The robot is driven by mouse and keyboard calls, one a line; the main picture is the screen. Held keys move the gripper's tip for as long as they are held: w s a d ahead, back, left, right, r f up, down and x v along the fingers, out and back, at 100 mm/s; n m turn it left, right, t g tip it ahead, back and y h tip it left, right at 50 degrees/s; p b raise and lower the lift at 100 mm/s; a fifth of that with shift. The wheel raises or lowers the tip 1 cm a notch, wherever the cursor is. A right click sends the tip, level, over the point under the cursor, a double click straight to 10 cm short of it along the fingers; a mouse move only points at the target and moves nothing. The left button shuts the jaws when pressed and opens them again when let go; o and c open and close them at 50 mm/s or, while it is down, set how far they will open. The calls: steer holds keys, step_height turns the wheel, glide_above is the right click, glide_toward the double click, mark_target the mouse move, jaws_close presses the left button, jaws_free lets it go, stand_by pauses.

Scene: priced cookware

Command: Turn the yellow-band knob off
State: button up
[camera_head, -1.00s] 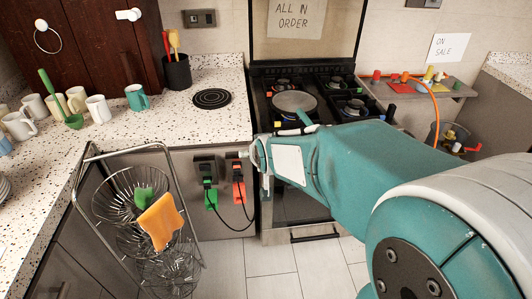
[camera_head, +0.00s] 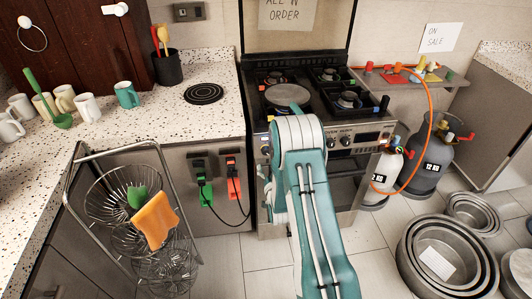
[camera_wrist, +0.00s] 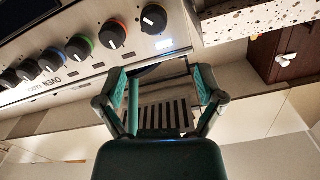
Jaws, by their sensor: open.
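The stove (camera_head: 330,165) stands against the back wall, with a row of knobs along its front panel (camera_head: 350,137). In the wrist view the panel slants across the upper left. More knobs sit at the far left, where band colours are hard to tell. I cannot pick out the yellow band for certain. My gripper (camera_wrist: 162,84) is open and empty, below the knobs and apart from them. In the head view my arm hides it.
A pan (camera_head: 287,95) sits on the hob. Gas bottles (camera_head: 435,140) with an orange hose (camera_head: 428,130) stand right of the stove. Stacked pots (camera_head: 405,245) lie on the right floor. A wire basket rack (camera_head: 125,200) stands left. The floor before the stove is partly clear.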

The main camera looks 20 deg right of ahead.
mark_target(266, 153)
steer(key=x, duration=0.7)
steer(key=f+x, duration=0.1)
steer(key=x, duration=0.2)
steer(key=shift+w+d, duration=0.1)
steer(key=shift+d, duration=0.2)
steer(key=shift+c, duration=0.3)
steer(key=c, duration=1.1)
